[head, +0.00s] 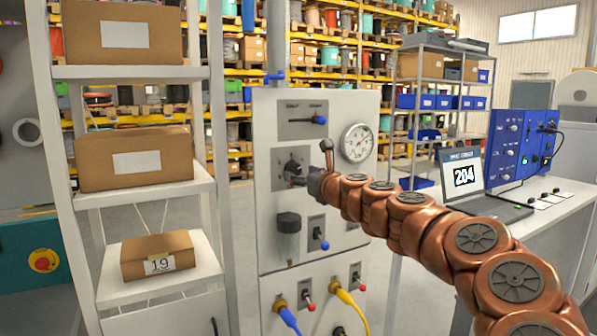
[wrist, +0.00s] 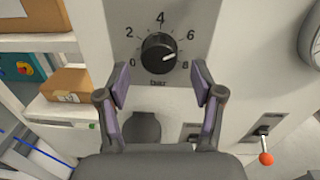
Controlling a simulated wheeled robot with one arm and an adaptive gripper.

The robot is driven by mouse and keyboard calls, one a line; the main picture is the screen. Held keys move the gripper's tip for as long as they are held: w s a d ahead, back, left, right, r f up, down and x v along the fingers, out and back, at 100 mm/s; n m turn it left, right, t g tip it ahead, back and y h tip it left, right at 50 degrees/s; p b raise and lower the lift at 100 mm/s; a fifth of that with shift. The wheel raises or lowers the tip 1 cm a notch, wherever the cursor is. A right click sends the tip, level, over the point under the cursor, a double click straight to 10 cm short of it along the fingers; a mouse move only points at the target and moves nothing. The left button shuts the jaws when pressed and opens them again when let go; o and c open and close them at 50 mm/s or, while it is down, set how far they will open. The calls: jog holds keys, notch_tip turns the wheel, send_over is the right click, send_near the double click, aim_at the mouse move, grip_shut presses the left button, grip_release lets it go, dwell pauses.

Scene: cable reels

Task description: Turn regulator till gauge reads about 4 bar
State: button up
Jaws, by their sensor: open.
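The regulator (wrist: 158,53) is a round black knob on a grey panel, with a printed scale from 0 to 8 bar around it. Its white mark points right and slightly down, between 6 and 8. My gripper (wrist: 161,84) is open and empty, its two purple-padded fingers apart, just below the knob in the wrist view. In the head view my gripper (head: 305,180) is at the panel, partly covering the regulator plate. The round white gauge (head: 357,142) is right of it; its needle is too small to read surely. The gauge's edge also shows in the wrist view (wrist: 312,42).
A shelf with cardboard boxes (head: 134,158) stands close on the left. A bench with a laptop (head: 463,177) is on the right.

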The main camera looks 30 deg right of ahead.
jog(key=shift+w, duration=1.15)
jog(key=c, duration=1.1)
jog(key=shift+c, duration=0.2)
